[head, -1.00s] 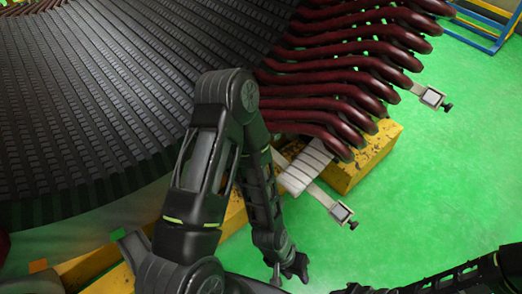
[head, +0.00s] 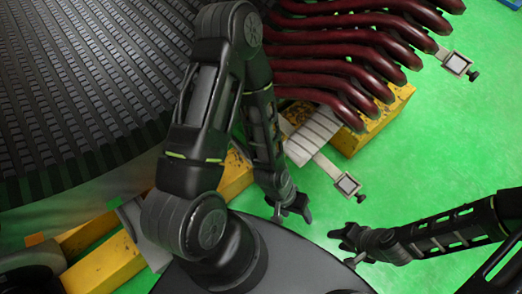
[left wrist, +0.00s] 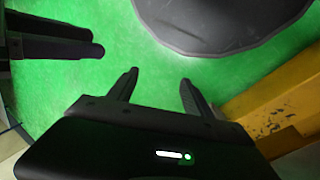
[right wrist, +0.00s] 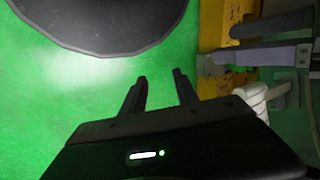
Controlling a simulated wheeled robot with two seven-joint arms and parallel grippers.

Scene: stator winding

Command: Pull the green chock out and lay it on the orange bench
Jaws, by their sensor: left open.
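I cannot make out a green chock in any view; the floor is bright green too. No orange bench is clearly in view. My left gripper (head: 292,212) hangs over the green floor, beside the yellow support beam. Its two fingers are apart and empty in the left wrist view (left wrist: 158,82). My right gripper (head: 343,245) is over the floor to the right of the left one, above the edge of my base. Its fingers are also apart with nothing between them in the right wrist view (right wrist: 160,78).
The large dark slotted stator (head: 70,90) fills the upper left. Dark red coil ends (head: 330,65) stick out to its right above a yellow beam (head: 375,125). Pale wrapped bars (head: 312,135) end in a small clamp (head: 347,185). Open green floor (head: 430,150) lies to the right.

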